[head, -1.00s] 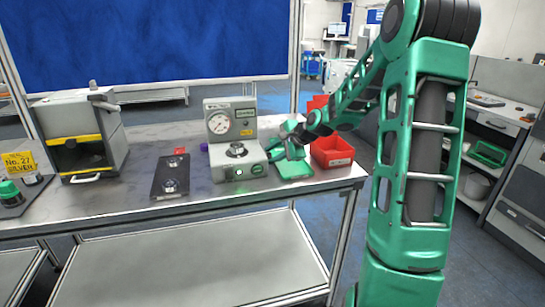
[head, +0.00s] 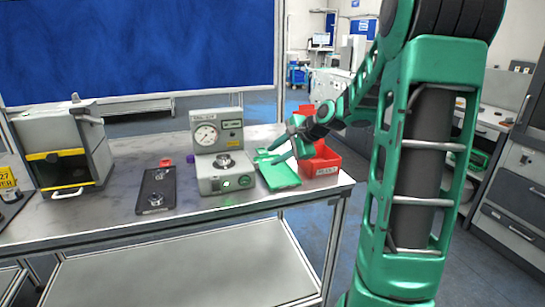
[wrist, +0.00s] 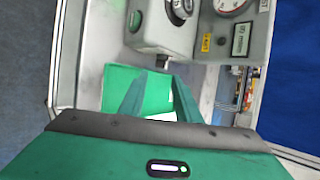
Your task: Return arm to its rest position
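My gripper (head: 277,151) is at the end of my green arm, above the right part of the table, just right of the grey gauge device (head: 220,155). In the wrist view its two green fingers (wrist: 160,100) point towards a flat green pad (wrist: 118,82) on the table. The fingers stand apart with no object visible between them. The pad also shows in the head view (head: 283,178), under and in front of the gripper. My arm reaches in from the right, bent at the elbow, and partly hides the red bin (head: 320,162).
The metal table (head: 105,225) also holds a black plate with two round fittings (head: 157,190) and a grey box with a yellow-edged opening (head: 65,150) at left. The gauge device stands close to the gripper. Open floor (head: 315,225) lies right of the table.

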